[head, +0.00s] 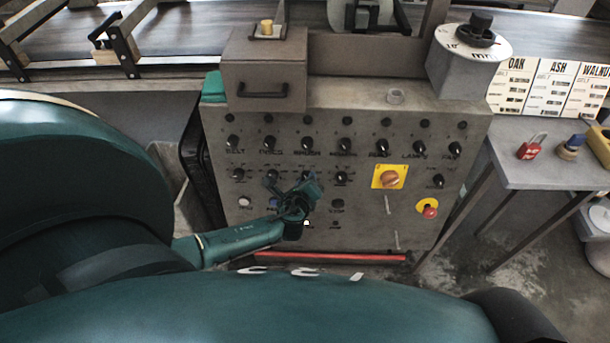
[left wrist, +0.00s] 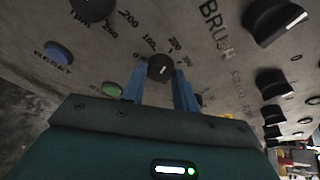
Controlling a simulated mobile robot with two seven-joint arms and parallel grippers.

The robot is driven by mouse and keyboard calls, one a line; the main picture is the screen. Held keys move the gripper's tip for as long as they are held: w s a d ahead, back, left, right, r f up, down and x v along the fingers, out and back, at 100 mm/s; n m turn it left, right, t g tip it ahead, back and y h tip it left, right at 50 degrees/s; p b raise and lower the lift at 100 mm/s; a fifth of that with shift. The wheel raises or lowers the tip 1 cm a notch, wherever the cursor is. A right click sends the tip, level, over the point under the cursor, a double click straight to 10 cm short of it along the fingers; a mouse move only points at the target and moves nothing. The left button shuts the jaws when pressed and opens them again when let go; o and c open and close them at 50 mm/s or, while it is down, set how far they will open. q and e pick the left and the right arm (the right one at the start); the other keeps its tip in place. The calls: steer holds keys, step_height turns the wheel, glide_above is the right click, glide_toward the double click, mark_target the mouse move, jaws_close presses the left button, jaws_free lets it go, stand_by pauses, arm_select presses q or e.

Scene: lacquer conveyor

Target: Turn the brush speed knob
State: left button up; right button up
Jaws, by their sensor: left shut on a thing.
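The grey control panel (head: 360,225) carries rows of black knobs. In the left wrist view the brush speed knob (left wrist: 160,67) is a small round black knob with a white mark and a numbered scale around it, near the BRUSH label (left wrist: 216,28). My left gripper (left wrist: 160,86) has its blue fingers on either side of this knob, shut on it. In the head view my left gripper (head: 304,194) is at the panel below the BRUSH label, and it largely hides the knob there. My right gripper is not in view.
A yellow-backed orange rotary switch (head: 390,177) and a red emergency button (head: 429,211) are right of the gripper. A blue RESET button (left wrist: 58,52) and a green button (left wrist: 113,89) lie close by. A red bar (head: 330,257) runs below the panel.

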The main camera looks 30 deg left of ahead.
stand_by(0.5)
arm_select(q)
steer(key=o, duration=1)
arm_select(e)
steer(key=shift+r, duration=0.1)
arm_select(q)
steer(key=p+v, duration=0.2)
steer(key=v, duration=1.1)
steer(key=shift+d+r, duration=0.1)
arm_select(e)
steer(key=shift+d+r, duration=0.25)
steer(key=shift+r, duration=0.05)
